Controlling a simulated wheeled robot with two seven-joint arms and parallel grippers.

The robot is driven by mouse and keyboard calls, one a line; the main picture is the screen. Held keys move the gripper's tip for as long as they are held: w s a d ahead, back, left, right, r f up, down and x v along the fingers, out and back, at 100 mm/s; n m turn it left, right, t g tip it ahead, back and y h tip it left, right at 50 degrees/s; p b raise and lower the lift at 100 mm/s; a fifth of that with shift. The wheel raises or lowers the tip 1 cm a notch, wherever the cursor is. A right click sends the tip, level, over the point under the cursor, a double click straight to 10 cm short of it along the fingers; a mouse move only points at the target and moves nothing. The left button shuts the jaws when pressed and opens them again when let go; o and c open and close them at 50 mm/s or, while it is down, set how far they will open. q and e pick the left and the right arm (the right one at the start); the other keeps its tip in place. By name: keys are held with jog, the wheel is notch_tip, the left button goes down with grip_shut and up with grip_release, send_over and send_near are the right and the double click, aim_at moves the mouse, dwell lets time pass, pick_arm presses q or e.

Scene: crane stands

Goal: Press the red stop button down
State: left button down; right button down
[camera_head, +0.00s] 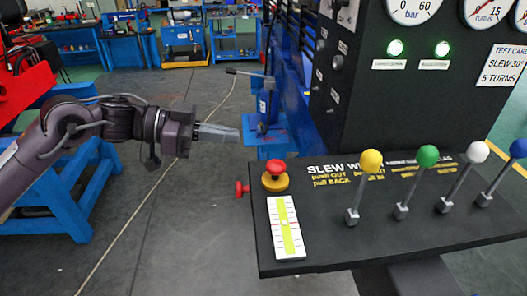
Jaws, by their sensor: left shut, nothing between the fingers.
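The red stop button (276,168) is a red mushroom cap on a yellow base at the left end of the black control panel (330,240). A second red knob (241,188) sticks out from the panel's left side. My left gripper (238,133) reaches in from the left, shut and empty. In the picture its fingertips are above and to the left of the red button, apart from it. My right gripper is not in view.
Levers with yellow (371,161), green (428,155), white (477,151) and blue knobs stand on the panel. A white and yellow level gauge (286,228) lies below the button. A black gauge cabinet (400,90) rises behind. Blue benches stand further back.

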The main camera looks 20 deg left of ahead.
pick_arm(q)
jog(key=r+p+x, duration=0.1)
jog(key=x, duration=0.2)
jog(key=p, duration=0.3)
send_over(268, 165)
jog(key=shift+f, duration=0.9)
jog(key=f+p, duration=0.1)
jog(key=f, duration=0.1)
jog(key=a+f+p, duration=0.1)
jog(key=f, duration=0.1)
jog(key=shift+s+f, duration=0.1)
jog(key=shift+s, duration=0.1)
jog(key=shift+d+f, duration=0.1)
notch_tip(268, 165, down, 2)
jog(key=shift+f+b, duration=0.1)
jog(key=shift+b, duration=0.45)
